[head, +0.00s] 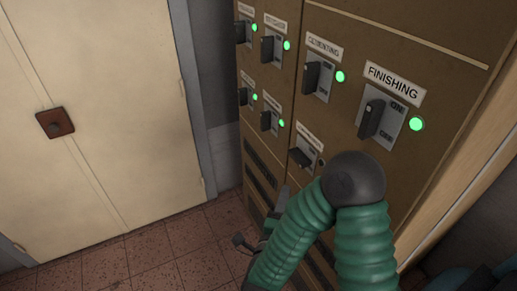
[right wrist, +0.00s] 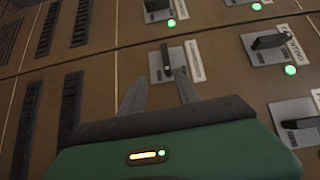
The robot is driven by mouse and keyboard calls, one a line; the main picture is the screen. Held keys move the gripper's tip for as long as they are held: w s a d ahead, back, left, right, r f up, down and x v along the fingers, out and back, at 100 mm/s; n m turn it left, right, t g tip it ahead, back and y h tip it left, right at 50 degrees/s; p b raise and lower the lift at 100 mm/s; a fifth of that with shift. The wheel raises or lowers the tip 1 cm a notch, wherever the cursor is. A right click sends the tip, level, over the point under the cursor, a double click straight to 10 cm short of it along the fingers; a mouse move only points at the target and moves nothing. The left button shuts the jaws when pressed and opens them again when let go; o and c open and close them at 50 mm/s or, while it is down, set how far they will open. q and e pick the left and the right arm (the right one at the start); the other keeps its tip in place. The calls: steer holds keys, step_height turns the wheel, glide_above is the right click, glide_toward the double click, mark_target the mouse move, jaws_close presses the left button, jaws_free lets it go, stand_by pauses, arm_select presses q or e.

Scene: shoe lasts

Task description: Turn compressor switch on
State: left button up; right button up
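The lower switch (head: 303,158) in the head view has a handle standing differently from the others and no green light showing; its label is too small to read. The same switch shows in the right wrist view (right wrist: 166,57), above and between the fingertips. My right gripper (head: 264,218) is low in front of the panel, partly hidden behind its green arm. In the right wrist view its two fingers (right wrist: 160,82) are spread apart with nothing held between them. I cannot tell whether they touch the switch. My left gripper is not in view.
The brown panel (head: 350,125) carries several other switches with green lights, including FINISHING (head: 372,118) and CEMENTING (head: 313,78). Dark vent slots (right wrist: 79,22) lie below the switches. A cream double door (head: 110,90) stands left; red tiled floor (head: 140,250) lies in front.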

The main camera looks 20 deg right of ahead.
steer(key=b, duration=0.1)
glide_toward(296, 162)
steer(key=shift+h, duration=0.3)
steer(key=p+x, duration=0.1)
steer(key=x, duration=1)
steer(key=shift+w+d+f, duration=0.1)
steer(key=shift+w+d, duration=0.05)
steer(key=shift+w, duration=0.15)
steer(key=shift+c, duration=0.9)
jaws_close()
